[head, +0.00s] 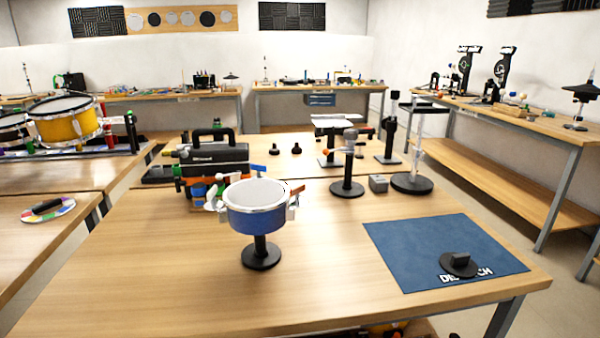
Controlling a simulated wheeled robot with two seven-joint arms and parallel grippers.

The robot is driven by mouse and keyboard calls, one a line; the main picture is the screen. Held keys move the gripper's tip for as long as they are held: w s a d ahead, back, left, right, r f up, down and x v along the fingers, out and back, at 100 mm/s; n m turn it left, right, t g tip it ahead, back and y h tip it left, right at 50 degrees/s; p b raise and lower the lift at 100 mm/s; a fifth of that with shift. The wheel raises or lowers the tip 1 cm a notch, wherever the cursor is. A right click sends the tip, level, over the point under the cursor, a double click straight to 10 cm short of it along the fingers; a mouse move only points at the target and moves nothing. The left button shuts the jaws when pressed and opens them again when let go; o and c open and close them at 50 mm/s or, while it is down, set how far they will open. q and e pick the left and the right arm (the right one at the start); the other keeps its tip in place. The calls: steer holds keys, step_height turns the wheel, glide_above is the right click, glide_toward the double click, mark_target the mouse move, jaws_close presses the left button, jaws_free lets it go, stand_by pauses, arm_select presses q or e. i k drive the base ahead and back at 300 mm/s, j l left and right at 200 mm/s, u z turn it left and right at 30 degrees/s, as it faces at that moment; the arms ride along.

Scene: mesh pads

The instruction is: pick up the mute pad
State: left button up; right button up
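A thin round black pad with an upright block-like grip on top, which looks like the mute pad (449,268), lies flat on the blue mat (408,246) at the right of the near table. It covers part of the mat's white lettering. A small blue drum (254,219) with a white head stands upright on a black round-based stand left of the mat. Neither of my grippers shows in the head view.
Behind the drum stand a black case-like device (215,158) and colored clamps. Black stands (347,187) and a small grey box (378,183) stand behind the mat. The wooden table (160,290) is clear at the front and left.

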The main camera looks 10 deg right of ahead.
mark_target(460, 265)
steer(key=z, duration=1.3)
